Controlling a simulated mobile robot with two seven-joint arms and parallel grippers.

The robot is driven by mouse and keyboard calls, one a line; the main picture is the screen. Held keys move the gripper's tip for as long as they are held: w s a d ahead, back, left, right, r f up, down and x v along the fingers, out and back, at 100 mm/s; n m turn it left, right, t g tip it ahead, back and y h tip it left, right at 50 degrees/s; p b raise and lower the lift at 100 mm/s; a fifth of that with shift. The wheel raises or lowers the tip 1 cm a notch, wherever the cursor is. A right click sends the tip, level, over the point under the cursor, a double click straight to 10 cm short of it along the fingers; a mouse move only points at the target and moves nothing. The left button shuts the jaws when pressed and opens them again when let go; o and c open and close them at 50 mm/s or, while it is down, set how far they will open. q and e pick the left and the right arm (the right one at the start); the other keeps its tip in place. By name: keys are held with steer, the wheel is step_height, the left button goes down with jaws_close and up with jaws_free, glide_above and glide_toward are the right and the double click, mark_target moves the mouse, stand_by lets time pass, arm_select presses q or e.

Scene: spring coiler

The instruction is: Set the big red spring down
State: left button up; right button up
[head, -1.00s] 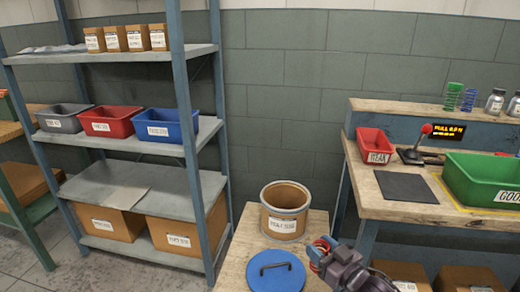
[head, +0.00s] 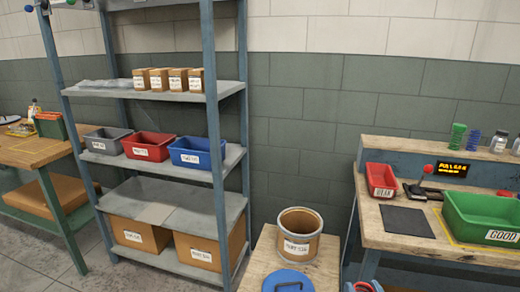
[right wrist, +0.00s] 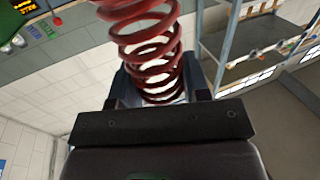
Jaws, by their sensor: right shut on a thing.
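The big red spring (right wrist: 148,45) fills the upper middle of the right wrist view. My right gripper (right wrist: 160,88) is shut on it, with one dark finger on each side of the coils. The spring's far end runs past the top of that view. In the head view only a small red and dark bit of the right gripper and spring (head: 367,287) shows at the bottom edge. The rest is cut off. My left gripper is not in view.
A fibre drum (head: 299,236) stands on a small wooden table (head: 262,257), with a blue lid (head: 288,281) in front. A shelf rack (head: 233,150) with bins stands left. The workbench (head: 390,230) at right holds a red bin (head: 381,181), dark mat (head: 407,222) and green bin (head: 485,217).

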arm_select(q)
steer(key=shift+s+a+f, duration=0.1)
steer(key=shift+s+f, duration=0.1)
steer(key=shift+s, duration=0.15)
arm_select(e)
steer(key=shift+s+d+r+h, duration=0.3)
steer(key=shift+s+r, duration=0.05)
steer(key=shift+s, duration=0.15)
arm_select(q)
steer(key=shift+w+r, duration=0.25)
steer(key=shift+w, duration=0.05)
